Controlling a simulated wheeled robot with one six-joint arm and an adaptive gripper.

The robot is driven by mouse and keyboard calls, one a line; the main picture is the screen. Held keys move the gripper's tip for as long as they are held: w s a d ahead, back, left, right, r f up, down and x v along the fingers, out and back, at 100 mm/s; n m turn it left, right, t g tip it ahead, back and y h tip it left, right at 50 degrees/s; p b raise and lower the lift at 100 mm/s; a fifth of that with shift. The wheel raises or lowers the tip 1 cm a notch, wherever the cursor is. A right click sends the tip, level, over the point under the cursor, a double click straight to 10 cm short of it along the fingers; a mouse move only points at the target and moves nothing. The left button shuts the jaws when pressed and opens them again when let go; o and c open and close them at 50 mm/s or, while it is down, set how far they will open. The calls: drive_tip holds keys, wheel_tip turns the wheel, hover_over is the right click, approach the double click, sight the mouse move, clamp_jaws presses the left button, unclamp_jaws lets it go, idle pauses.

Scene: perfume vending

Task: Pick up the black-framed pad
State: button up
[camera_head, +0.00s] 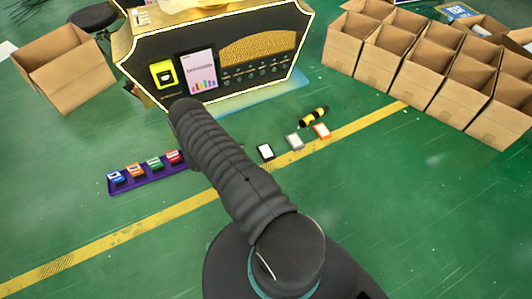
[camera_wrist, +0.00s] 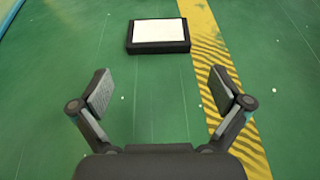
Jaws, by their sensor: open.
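The black-framed pad (camera_head: 265,152) lies flat on the green floor, with a white face and a dark rim. In the head view it is just right of my arm and left of a grey pad. In the wrist view the black-framed pad (camera_wrist: 159,35) is at the top middle, beyond the fingertips and apart from them. My gripper (camera_wrist: 160,93) is open and empty, its two fingers spread wider than the pad looks. In the head view my gripper is hidden behind my arm.
A grey-framed pad (camera_head: 295,142), an orange-framed pad (camera_head: 321,131) and a black-yellow cylinder (camera_head: 314,116) lie to the right. A purple tray (camera_head: 149,180) with several coloured pads is at left. The vending machine (camera_head: 142,52) stands behind; cardboard boxes (camera_head: 400,50) line the right.

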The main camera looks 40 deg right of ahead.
sight(262, 153)
drive_tip(key=x, duration=0.2)
drive_tip(key=shift+s+d+f, duration=0.1)
drive_tip(key=shift+d+f, duration=0.05)
drive_tip(key=shift+d, duration=0.1)
drive_tip(key=shift+r+x, duration=0.2)
drive_tip(key=shift+x, duration=1.15)
drive_tip(key=shift+r+x, duration=0.15)
drive_tip(key=shift+x, duration=1.15)
drive_tip(key=shift+d, duration=0.15)
drive_tip(key=c, duration=0.7)
